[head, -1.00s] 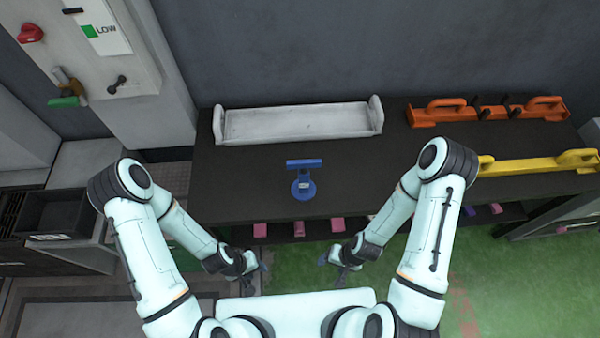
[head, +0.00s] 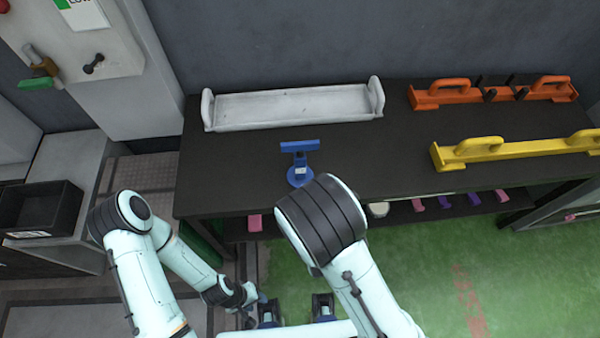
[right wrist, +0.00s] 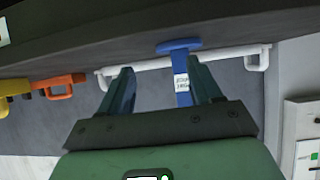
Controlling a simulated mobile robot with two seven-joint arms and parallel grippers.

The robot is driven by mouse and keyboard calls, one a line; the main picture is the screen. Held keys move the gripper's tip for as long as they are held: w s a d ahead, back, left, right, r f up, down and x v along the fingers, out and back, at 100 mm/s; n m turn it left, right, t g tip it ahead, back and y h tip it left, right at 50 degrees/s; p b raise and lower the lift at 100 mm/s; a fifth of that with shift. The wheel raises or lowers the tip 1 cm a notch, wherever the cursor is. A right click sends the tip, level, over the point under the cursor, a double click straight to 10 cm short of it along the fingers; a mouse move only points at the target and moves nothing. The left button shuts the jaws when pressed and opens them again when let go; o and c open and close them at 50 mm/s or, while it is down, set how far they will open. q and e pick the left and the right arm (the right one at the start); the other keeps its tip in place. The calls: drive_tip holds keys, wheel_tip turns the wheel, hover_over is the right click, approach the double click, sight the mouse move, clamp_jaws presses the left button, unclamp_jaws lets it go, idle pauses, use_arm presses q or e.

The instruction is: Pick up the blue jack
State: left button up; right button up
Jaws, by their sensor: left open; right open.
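The blue jack (head: 299,163) stands on the dark workbench (head: 235,165), with a flat bar on top, a round base and a white label. My right forearm's elbow partly covers the bench just in front of it. In the right wrist view the jack (right wrist: 181,72) appears upside down, between the open fingers of my right gripper (right wrist: 160,66) but nearer the right-hand finger; contact cannot be told. My left gripper (head: 260,300) is low, in front of the bench and away from the jack; it is small and dark in the head view.
A white tray-like holder (head: 295,107) lies behind the jack. An orange handled rail (head: 440,96) and a yellow one (head: 480,149) lie at the right. Pink and purple items (head: 446,202) sit on a shelf below. The bench left of the jack is clear.

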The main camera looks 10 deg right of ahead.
sight(303, 174)
drive_tip(key=shift+t, duration=0.8)
drive_tip(key=w, duration=0.2)
drive_tip(key=w+a, duration=0.1)
drive_tip(key=w, duration=0.2)
drive_tip(key=w+a, duration=0.1)
drive_tip(key=w, duration=0.2)
drive_tip(key=shift+w+r, duration=0.1)
drive_tip(key=shift+w, duration=0.1)
drive_tip(key=shift+a+p+x, duration=0.15)
drive_tip(key=shift+p+x, duration=0.2)
drive_tip(key=shift+x, duration=1)
drive_tip(key=shift+a+p+x, duration=0.15)
drive_tip(key=shift+p+x, duration=0.2)
drive_tip(key=shift+x, duration=0.95)
drive_tip(key=shift+w+r, duration=0.1)
drive_tip(key=shift+r, duration=0.1)
clamp_jaws()
